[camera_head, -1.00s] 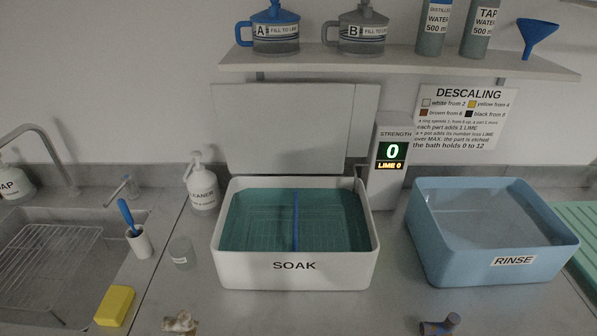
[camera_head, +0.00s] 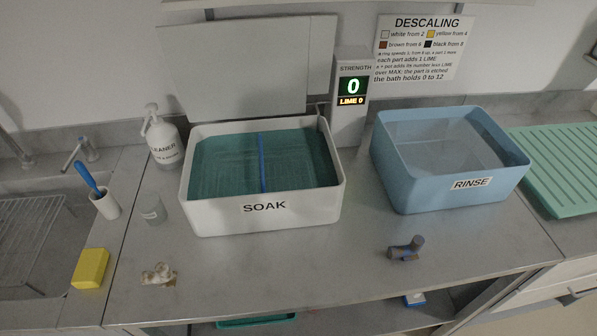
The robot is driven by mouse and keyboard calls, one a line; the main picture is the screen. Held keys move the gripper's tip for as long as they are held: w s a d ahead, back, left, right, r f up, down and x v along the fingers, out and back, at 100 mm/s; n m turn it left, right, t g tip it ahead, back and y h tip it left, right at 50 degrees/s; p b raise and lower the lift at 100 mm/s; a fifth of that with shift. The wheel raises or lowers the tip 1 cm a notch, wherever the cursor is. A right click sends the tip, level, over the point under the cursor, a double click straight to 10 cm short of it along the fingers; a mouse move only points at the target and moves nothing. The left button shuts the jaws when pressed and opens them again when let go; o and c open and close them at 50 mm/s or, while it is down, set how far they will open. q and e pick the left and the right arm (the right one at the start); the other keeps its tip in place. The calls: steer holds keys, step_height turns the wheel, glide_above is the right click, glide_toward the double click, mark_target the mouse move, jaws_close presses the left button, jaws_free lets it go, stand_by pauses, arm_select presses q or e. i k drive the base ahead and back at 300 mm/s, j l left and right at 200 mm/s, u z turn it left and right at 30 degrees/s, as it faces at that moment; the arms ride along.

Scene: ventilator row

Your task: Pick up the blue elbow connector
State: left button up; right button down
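A small elbow-shaped connector (camera_head: 406,248), dark grey-brown with a blue band, lies on the counter (camera_head: 330,265) in front of the rinse tub. A second small part (camera_head: 158,275), whitish with brown patches, lies on the counter at the left, in front of the soak tub. Neither of my grippers shows in the head view, so I cannot see their state.
The white soak tub (camera_head: 263,221) with a blue divider and teal liquid stands mid-counter. The blue rinse tub (camera_head: 424,196) is right of it. A clear cup (camera_head: 153,210), cleaner bottle (camera_head: 163,138) and yellow sponge (camera_head: 90,268) are left. Front counter between the parts is clear.

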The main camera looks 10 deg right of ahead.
mark_target(409, 252)
steer(key=z, duration=1.2)
